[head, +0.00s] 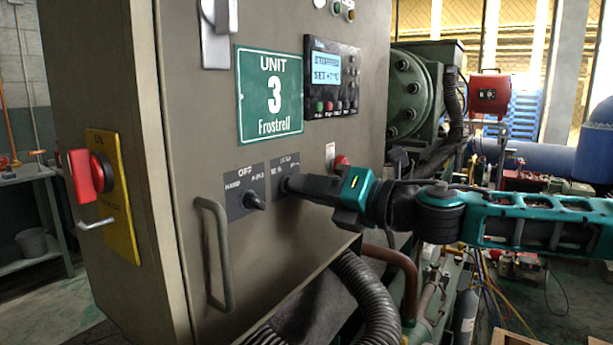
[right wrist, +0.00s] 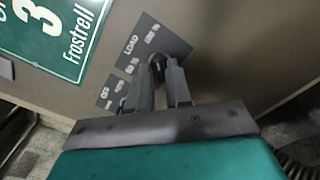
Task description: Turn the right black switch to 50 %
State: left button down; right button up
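The right black switch (right wrist: 157,63) sits on a dark plate marked LOAD (right wrist: 150,42) on the cabinet front. In the head view my right gripper (head: 287,185) reaches in from the right and covers the switch. In the right wrist view its two fingertips (right wrist: 161,74) lie on either side of the switch, close against it, with the switch between them. The switch's pointer is hidden, so its setting cannot be read. The left black switch (head: 254,201) is on the plate marked OFF, beside it. My left gripper is not in view.
The grey cabinet (head: 200,130) carries a green UNIT 3 sign (head: 270,95) and a lit control panel (head: 332,78). A vertical handle (head: 221,255) sticks out below the switches. A red rotary switch (head: 90,175) is on the left side. A black corrugated hose (head: 370,300) hangs below my right arm.

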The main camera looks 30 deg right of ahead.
grip_shut()
jog(key=n+p, duration=0.1)
jog(key=n, duration=0.3)
jog(key=shift+n, duration=0.3)
